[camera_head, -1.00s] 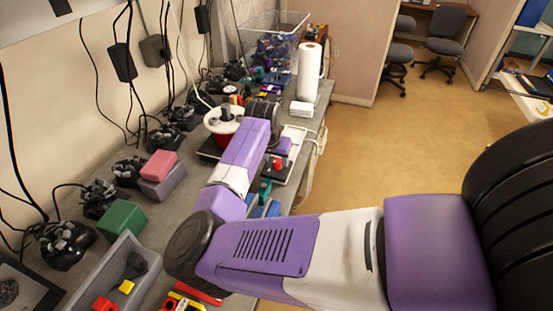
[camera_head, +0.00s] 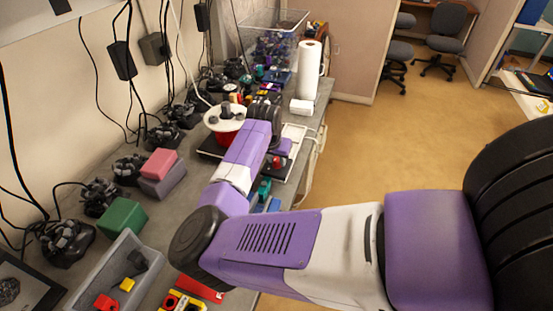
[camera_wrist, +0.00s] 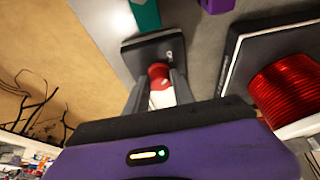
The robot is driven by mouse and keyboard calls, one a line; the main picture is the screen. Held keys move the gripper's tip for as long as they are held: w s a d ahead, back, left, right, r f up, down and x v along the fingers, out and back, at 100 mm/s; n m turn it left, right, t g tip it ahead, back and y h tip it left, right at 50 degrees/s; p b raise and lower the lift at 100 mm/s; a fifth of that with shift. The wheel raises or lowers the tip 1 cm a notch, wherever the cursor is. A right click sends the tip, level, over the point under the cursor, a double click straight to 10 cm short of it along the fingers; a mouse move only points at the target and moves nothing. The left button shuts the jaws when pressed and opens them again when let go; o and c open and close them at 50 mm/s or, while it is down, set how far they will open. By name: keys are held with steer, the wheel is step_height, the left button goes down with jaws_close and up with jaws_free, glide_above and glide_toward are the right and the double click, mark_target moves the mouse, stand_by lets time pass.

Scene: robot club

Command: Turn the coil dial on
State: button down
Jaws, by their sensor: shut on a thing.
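The dial is a red knob with a white part (camera_wrist: 158,72) on a small dark base (camera_wrist: 143,47) in the wrist view. My gripper (camera_wrist: 160,80) has its two grey fingers on either side of the knob, shut on it. In the head view a small red knob (camera_head: 277,162) shows just right of my arm's end; my fingers cannot be made out there. The coil of red wire (camera_wrist: 285,92) stands on a black and white base to the right in the wrist view. In the head view the coil (camera_head: 229,136) is partly hidden under a white disc.
A paper towel roll (camera_head: 308,70) and a clear bin (camera_head: 273,45) stand farther back on the grey bench. Game controllers and cables line the wall side. A grey tray (camera_head: 108,268), a green block (camera_head: 122,217) and a pink block (camera_head: 160,162) lie nearer. Open floor is to the right.

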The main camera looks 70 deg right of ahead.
steer(key=shift+f+m+b, duration=0.1)
steer(key=shift+m+b, duration=0.2)
steer(key=m+g+b, duration=0.1)
steer(key=m, duration=0.1)
steer(key=m+b, duration=0.1)
steer(key=b, duration=0.1)
steer(key=shift+w+f+m+g, duration=0.15)
steer(key=shift+m+g, duration=0.25)
steer(key=m+b, duration=0.2)
steer(key=m+g+y+b, duration=0.1)
steer(key=m+b, duration=0.1)
steer(key=shift+w+d+m+g, duration=0.1)
steer(key=shift+d+m+g, duration=0.05)
steer(key=shift+m+g, duration=0.2)
steer(key=m+b, duration=0.2)
steer(key=m+g+y+b, duration=0.1)
steer(key=m+b, duration=0.1)
steer(key=m, duration=0.1)
steer(key=shift+d+y, duration=0.1)
steer(key=shift+y, duration=0.2)
steer(key=shift+w+r+m+y+b, duration=0.15)
steer(key=shift+m+y+b, duration=0.55)
steer(key=shift+m+b, duration=0.8)
steer(key=shift+r+m+g, duration=0.1)
steer(key=shift+m+g, duration=0.15)
steer(key=shift+m, duration=0.2)
steer(key=c, duration=1.1)
jaws_free()
